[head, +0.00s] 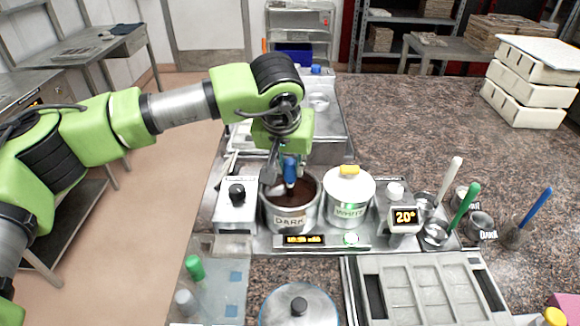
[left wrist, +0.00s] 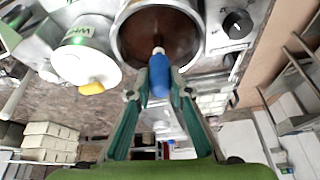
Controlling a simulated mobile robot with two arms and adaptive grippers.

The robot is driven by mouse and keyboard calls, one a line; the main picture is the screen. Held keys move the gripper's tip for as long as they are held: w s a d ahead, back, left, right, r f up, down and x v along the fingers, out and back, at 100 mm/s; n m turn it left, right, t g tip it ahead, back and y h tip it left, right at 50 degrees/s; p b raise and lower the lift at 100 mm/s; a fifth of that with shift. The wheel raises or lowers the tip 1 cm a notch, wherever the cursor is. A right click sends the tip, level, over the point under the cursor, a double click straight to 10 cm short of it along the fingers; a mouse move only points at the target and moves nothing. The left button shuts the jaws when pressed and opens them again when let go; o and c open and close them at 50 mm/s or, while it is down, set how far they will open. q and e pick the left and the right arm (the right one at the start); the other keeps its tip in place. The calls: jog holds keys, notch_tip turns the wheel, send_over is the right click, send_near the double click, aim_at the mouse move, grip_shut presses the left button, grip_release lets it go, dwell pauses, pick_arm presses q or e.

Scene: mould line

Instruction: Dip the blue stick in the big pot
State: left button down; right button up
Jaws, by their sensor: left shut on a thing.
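My left gripper (head: 282,162) is shut on a short blue stick (head: 290,169) with a pale tip. In the left wrist view the blue stick (left wrist: 159,76) sits between the two fingertips (left wrist: 159,90). Its tip points down over the dark-brown filling of the big steel pot (head: 291,221) labelled DARK. The pot's rim also shows in the left wrist view (left wrist: 203,40). Whether the tip touches the filling I cannot tell. My right gripper is in neither view.
A lidded WHITE pot (head: 349,198) stands close on the right. A box with a black knob (head: 236,205) is on the left. A 20° display (head: 404,217), cups with tall handles and a grey mould (head: 425,285) lie further right.

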pick_arm(q)
jog(key=shift+r+p, duration=1.1)
jog(key=shift+r, duration=1.25)
jog(key=shift+r+p, duration=1.05)
jog(key=shift+r, duration=1)
jog(key=shift+a, duration=0.1)
